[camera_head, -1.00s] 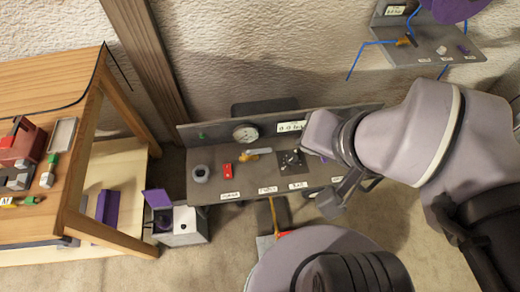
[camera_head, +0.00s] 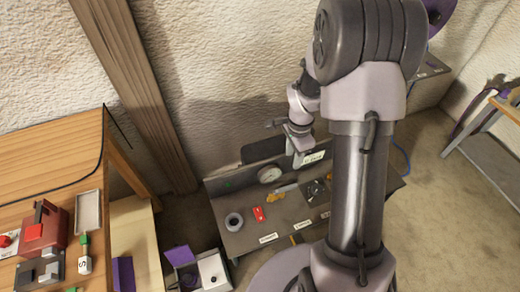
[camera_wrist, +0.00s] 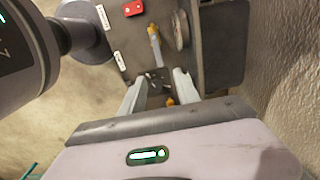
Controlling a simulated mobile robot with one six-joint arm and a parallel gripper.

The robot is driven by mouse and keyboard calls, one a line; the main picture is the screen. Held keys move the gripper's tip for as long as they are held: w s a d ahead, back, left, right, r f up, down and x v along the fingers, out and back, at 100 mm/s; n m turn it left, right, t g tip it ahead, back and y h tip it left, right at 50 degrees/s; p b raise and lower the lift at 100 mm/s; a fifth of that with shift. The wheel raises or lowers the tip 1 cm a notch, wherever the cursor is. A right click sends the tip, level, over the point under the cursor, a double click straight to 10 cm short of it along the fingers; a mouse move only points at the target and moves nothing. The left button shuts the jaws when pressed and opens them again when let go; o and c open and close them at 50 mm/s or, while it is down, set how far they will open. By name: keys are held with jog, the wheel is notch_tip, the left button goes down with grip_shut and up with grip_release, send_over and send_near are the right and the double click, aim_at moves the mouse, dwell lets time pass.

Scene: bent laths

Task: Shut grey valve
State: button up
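A brass-yellow valve with a pale grey lever (camera_head: 286,188) sits on the grey bench panel, between the red block and the dark square plate. The lever points right, away from the brass body; I cannot tell its exact setting. In the wrist view the valve (camera_wrist: 155,44) is upright in the picture, beyond my fingertips. My gripper (camera_wrist: 158,84) is open, its two pale fingers spread over the dark plate area with nothing visibly held. In the head view my gripper (camera_head: 299,158) hangs near the back of the bench, partly hidden by its own wrist.
The bench's back board stands near my gripper. A wooden table (camera_head: 40,175) is at left.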

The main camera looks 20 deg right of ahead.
aim_at(290, 187)
jog(key=f+b, duration=0.2)
jog(key=f, duration=0.4)
jog(key=f+b, duration=0.2)
jog(key=f, duration=0.3)
jog(key=f+b, duration=0.2)
jog(key=f, duration=0.4)
jog(key=shift+s+d+f, duration=0.25)
jog(key=shift+d+f, duration=0.1)
jog(key=shift+d, duration=0.05)
grip_shut()
